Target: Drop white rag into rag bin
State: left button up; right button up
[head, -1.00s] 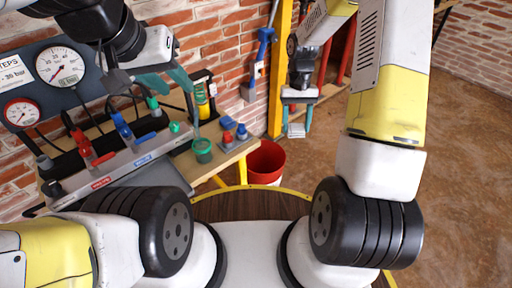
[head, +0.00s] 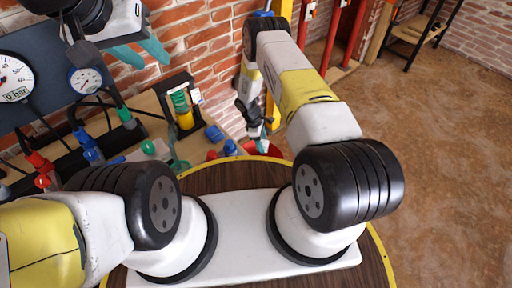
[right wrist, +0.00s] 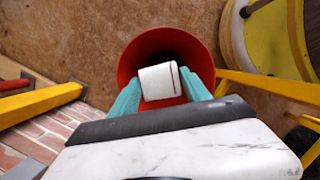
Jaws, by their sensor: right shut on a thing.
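The white rag (right wrist: 160,82) is pinched between the teal fingers of my right gripper (right wrist: 165,92) in the right wrist view. Behind and below it is the open mouth of the red rag bin (right wrist: 150,45); the rag lines up with the opening, but its height above the rim is hard to tell. In the head view my right gripper (head: 262,143) is small and in front of the red bin (head: 276,150), which is mostly hidden by the arm and my base. My left gripper (head: 145,55) is at upper left, with its teal fingers apart and empty.
A bench with hoses, coloured fittings and a yellow-green cylinder (head: 182,110) stands at left against the brick wall. A gauge panel (head: 40,65) is behind it. A yellow post (head: 283,15) rises beside the bin.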

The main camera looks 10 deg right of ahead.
notch_tip(320, 180, down, 6)
jog(key=shift+f, duration=0.15)
dwell(0.4)
jog(key=o, duration=1.7)
jog(key=v, duration=0.7)
jog(key=shift+a+r, duration=0.2)
jog(key=shift+r, duration=0.15)
